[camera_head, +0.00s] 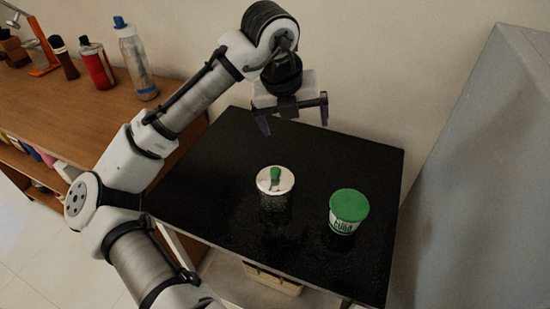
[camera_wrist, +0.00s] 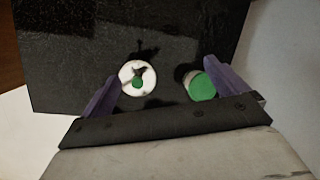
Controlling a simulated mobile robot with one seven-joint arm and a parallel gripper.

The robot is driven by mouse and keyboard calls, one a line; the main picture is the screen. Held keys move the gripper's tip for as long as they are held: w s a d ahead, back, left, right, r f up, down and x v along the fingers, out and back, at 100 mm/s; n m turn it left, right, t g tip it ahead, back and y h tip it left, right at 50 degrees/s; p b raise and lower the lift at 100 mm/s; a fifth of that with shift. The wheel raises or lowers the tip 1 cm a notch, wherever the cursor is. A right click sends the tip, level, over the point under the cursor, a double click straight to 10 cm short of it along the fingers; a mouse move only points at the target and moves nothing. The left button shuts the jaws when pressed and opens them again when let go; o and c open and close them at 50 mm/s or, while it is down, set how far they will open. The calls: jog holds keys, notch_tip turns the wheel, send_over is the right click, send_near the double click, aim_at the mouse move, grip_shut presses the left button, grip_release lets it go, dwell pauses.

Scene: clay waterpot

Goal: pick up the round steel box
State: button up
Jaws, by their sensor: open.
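The round steel box (camera_head: 275,196) stands upright on the black tabletop (camera_head: 205,165), a shiny cylinder with a green knob on its lid. My gripper (camera_head: 293,120) is open and empty, above the table and behind the box, apart from it. In the wrist view, the box (camera_wrist: 137,78) shows from above, between the two purple fingers of my gripper (camera_wrist: 165,85) and nearer the left one. Its lower side is hidden there.
A white tub with a green lid (camera_head: 347,211) stands to the right of the box; it also shows in the wrist view (camera_wrist: 201,86) by the right finger. A grey cabinet (camera_head: 480,170) stands at the right. A wooden shelf (camera_head: 110,105) with several bottles is at the left.

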aim_at(275, 184)
jog(key=s+a+f+m+g+y, duration=0.1)
jog(key=a, duration=0.1)
jog(key=s+a+f+m+g+y, duration=0.1)
jog(key=s+f, duration=0.1)
jog(key=shift+a+g, duration=0.35)
jog(key=shift+g, duration=0.05)
notch_tip(275, 184, down, 7)
jog(key=shift+p, duration=0.3)
jog(key=shift+f+p, duration=0.6)
jog(key=shift+f, duration=2.5)
jog(key=c, duration=1)
jog(key=shift+r, duration=0.1)
jog(key=shift+c, duration=0.2)
